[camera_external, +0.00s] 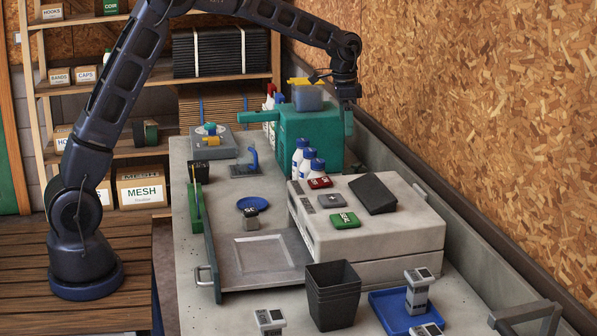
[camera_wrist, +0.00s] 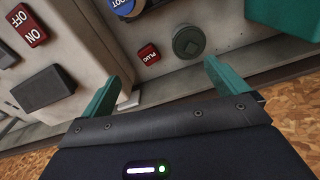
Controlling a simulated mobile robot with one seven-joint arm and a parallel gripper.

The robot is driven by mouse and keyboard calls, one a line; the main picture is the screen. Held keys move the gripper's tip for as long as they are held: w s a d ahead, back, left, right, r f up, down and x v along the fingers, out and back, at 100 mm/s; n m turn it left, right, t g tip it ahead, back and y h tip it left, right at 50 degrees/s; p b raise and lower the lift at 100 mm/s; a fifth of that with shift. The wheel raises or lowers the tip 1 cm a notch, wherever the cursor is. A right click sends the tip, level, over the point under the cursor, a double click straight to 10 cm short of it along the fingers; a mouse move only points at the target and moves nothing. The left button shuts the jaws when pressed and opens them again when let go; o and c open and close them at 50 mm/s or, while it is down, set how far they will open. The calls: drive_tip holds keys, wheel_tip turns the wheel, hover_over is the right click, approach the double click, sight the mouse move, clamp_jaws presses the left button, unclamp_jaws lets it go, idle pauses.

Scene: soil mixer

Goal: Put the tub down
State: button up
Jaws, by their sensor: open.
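A small grey-blue tub (camera_external: 308,98) sits on top of the teal machine (camera_external: 298,140), at the back of the bench, with something yellow (camera_external: 303,82) at its top. My gripper (camera_external: 349,106) is just right of the tub, at the machine's right edge by the wall, and appears apart from the tub. In the wrist view my gripper (camera_wrist: 165,78) has its two teal fingers spread, with nothing between them. The tub does not clearly show in the wrist view.
White bottles (camera_external: 303,160) stand before the machine. A pale box (camera_external: 370,240), black pots (camera_external: 333,290) and a blue tray (camera_external: 385,312) are nearer.

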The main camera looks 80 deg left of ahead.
drive_tip(key=s+d+r+t, duration=0.1)
drive_tip(key=s+d+r, duration=0.35)
drive_tip(key=s, duration=0.35)
drive_tip(key=s+d+r+n, duration=0.1)
drive_tip(key=s+d+r, duration=0.35)
drive_tip(key=s, duration=0.35)
drive_tip(key=s+d+r+t, duration=0.1)
drive_tip(key=s+d+r, duration=0.35)
drive_tip(key=s, duration=0.35)
drive_tip(key=s+d+f, duration=0.1)
drive_tip(key=s+d, duration=0.1)
drive_tip(key=s, duration=0.6)
drive_tip(key=s+d+f+t, duration=0.1)
drive_tip(key=s+d+f, duration=0.1)
drive_tip(key=s, duration=0.6)
drive_tip(key=s+d+f+n, duration=0.1)
drive_tip(key=s+d+f, duration=0.1)
drive_tip(key=s, duration=0.7)
drive_tip(key=shift+d+f+t, duration=0.2)
drive_tip(key=shift+d+t, duration=0.2)
drive_tip(key=shift+d, duration=0.5)
drive_tip(key=shift+o, duration=0.2)
